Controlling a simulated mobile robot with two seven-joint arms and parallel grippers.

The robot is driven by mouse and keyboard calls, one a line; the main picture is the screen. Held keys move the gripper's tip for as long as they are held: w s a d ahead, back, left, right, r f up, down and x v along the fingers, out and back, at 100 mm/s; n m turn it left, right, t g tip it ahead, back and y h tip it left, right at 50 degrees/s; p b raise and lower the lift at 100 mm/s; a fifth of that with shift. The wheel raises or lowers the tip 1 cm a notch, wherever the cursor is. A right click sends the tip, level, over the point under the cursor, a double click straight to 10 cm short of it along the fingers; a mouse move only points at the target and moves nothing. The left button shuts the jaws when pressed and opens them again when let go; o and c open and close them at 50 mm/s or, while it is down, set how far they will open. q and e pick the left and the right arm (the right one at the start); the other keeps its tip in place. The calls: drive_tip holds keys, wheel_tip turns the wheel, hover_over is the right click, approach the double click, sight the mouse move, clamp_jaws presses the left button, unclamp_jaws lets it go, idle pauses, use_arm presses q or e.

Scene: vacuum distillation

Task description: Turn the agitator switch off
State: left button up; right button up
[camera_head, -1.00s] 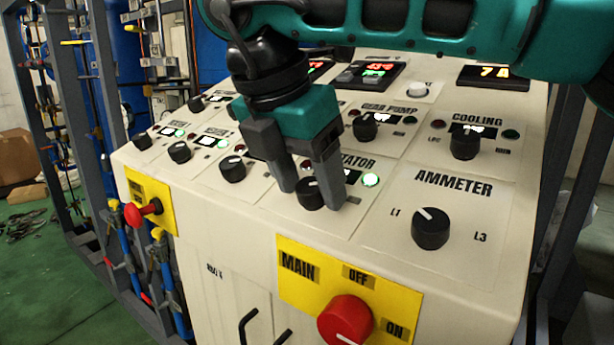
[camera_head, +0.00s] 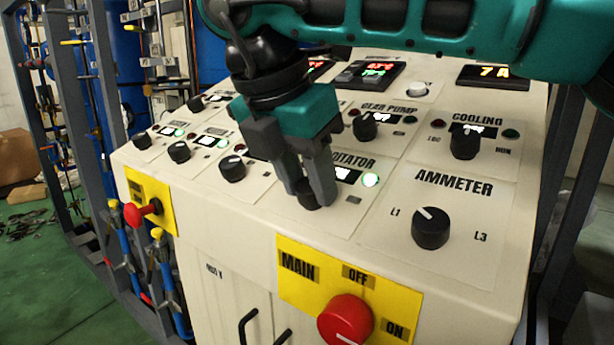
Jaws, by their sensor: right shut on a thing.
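The agitator switch (camera_head: 308,201) is a black rotary knob on the sloped cream control panel, below a label ending in "ITATOR". My right gripper (camera_head: 309,198) has come down over it, with its two grey fingers shut on the knob from both sides. The fingers hide most of the knob, so its pointer direction cannot be seen. The green lamp (camera_head: 370,180) right of the agitator display is lit. My left gripper is not in view.
The ammeter knob (camera_head: 431,228) stands to the right, and the gear pump knob (camera_head: 365,126) and cooling knob (camera_head: 465,142) are farther back. The red main switch (camera_head: 345,321) sits on a yellow plate in front. Another black knob (camera_head: 232,168) is to the left.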

drive_tip(key=n, duration=0.2)
drive_tip(key=shift+n, duration=0.3)
drive_tip(key=n, duration=0.2)
drive_tip(key=shift+n, duration=0.4)
drive_tip(key=n, duration=0.3)
drive_tip(key=shift+n, duration=1.5)
drive_tip(key=o, duration=1)
drive_tip(key=shift+o, duration=0.2)
